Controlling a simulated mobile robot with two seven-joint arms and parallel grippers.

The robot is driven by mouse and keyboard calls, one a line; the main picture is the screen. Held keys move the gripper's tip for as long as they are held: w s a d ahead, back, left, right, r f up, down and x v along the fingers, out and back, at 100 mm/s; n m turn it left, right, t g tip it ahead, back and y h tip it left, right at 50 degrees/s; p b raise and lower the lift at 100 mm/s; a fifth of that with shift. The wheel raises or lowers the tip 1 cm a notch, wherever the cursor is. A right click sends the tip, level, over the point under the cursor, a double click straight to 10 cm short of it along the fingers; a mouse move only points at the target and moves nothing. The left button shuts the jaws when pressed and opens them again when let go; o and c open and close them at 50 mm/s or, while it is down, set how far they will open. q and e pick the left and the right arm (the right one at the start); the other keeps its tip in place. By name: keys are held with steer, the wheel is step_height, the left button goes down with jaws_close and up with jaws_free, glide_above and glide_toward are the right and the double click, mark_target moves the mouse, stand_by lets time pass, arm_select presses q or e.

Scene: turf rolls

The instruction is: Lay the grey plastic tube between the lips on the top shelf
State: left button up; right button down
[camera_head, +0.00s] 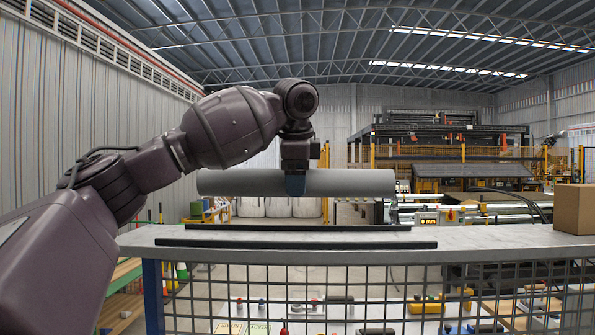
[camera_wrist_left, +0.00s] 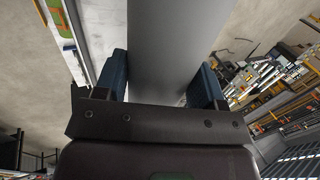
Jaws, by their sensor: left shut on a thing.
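The grey plastic tube (camera_head: 350,183) lies level in the air above the top shelf (camera_head: 470,234). My left gripper (camera_head: 295,186) is shut around the tube near its middle, from above. In the left wrist view the tube (camera_wrist_left: 178,45) passes between the two blue fingers of the gripper (camera_wrist_left: 162,85). Two dark lips run along the shelf: a front lip (camera_head: 300,244) and a back lip (camera_head: 300,227), with a narrow strip of shelf between them. The tube is above the lips and clear of them. My right gripper is not in view.
A cardboard box (camera_head: 573,209) stands at the right end of the top shelf. A wire mesh (camera_head: 300,290) hangs below the shelf's front, with several small items behind it. The shelf between lips and box is bare.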

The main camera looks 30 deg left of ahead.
arm_select(q)
steer(key=shift+f, duration=1.7)
steer(key=shift+f+b, duration=0.4)
steer(key=shift+f, duration=2.15)
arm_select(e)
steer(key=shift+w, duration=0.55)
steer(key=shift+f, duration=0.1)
arm_select(q)
steer(key=o, duration=1.1)
steer(key=b+v, duration=0.1)
steer(key=v, duration=1)
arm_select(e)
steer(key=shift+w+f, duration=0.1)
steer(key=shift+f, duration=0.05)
